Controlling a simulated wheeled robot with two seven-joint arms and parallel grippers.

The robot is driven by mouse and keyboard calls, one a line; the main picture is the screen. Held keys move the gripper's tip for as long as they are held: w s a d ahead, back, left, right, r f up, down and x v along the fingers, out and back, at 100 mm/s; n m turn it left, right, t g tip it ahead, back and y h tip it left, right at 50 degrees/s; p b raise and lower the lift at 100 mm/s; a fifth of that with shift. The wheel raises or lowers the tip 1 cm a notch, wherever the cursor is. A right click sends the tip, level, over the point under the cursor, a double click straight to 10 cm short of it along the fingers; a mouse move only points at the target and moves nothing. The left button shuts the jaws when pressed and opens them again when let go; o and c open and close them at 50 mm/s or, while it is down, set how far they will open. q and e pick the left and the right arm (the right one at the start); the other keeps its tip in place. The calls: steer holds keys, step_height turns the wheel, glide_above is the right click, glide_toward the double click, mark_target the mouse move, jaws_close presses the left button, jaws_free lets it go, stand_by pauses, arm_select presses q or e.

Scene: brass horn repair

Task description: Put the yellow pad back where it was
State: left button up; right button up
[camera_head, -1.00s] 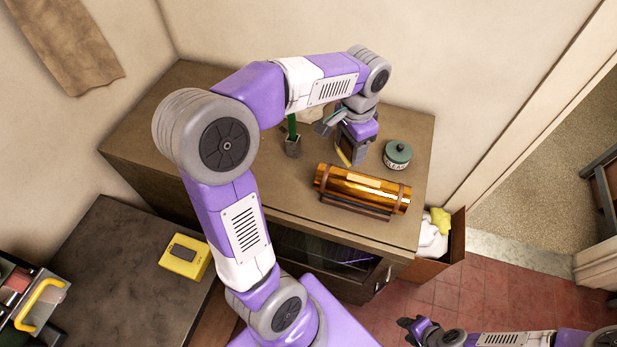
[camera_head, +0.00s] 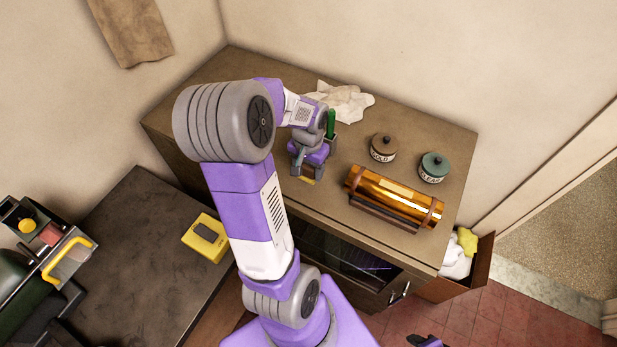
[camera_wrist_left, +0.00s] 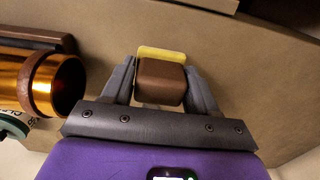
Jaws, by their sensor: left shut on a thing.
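The yellow pad (camera_wrist_left: 162,54), a brown block with a yellow face, is between the fingers of my left gripper (camera_wrist_left: 160,85) in the left wrist view. The gripper is shut on it. In the head view my left gripper (camera_head: 308,172) is low over the cabinet top, left of the brass cylinder, and a strip of the pad's yellow (camera_head: 307,181) shows under the fingers. I cannot tell whether the pad touches the surface. Only a dark tip of my right gripper (camera_head: 427,341) shows at the bottom edge.
The brass cylinder (camera_head: 390,194) lies on a cradle on the cabinet top (camera_head: 440,140). Behind it stand a brown-lidded jar (camera_head: 383,147) and a green-lidded jar (camera_head: 433,167). A green-handled tool (camera_head: 331,123) and a white cloth (camera_head: 343,101) are at the back.

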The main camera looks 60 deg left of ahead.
mark_target(308, 177)
arm_select(q)
step_height(308, 177, down, 3)
steer(key=shift+s+d+f, duration=0.1)
steer(key=shift+f, duration=0.55)
steer(key=shift+f+b, duration=0.2)
steer(key=shift+b, duration=0.15)
steer(key=o, duration=1)
steer(key=shift+r, duration=0.1)
steer(key=shift+r, duration=0.1)
